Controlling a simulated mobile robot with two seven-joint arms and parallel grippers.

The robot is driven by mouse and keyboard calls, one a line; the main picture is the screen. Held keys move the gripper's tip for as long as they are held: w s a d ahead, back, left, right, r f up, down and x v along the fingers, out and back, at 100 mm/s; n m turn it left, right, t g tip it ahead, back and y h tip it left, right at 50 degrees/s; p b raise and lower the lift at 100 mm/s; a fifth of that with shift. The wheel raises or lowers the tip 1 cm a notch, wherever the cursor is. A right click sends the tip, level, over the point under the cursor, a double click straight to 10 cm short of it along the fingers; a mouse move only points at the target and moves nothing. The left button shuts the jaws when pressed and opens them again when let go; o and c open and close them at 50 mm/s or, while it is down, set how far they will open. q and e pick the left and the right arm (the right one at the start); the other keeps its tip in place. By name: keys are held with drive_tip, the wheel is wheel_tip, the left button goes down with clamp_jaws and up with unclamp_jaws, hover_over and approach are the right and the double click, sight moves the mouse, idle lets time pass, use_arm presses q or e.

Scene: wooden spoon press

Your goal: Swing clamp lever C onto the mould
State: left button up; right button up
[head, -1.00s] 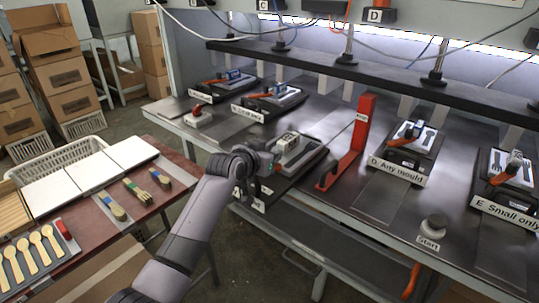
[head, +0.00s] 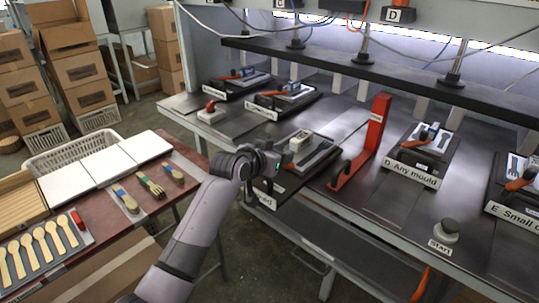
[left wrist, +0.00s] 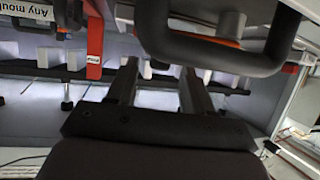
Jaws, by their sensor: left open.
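Station C's mould plate (head: 318,153) sits near the table's front edge in the head view, with a pale block (head: 300,141) on it. My left gripper (head: 271,166) is beside its left end, covering part of it. Clamp lever C cannot be made out clearly in the head view. In the left wrist view, my left gripper (left wrist: 158,88) is open, its two dark fingers apart with nothing between them. A thick black loop-shaped handle (left wrist: 218,62) crosses the top of that view, close to the fingers, with orange behind it; I cannot tell whether it is lever C.
A red upright stand (head: 372,135) rises right of station C. Station D's label (head: 411,174) and a start button (head: 445,230) are farther right. A dark press beam (head: 390,85) runs above the stations. The side table at left holds wooden spoons (head: 40,245) and white boards (head: 80,180).

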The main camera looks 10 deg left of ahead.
use_arm(q)
drive_tip(key=shift+v, duration=2.25)
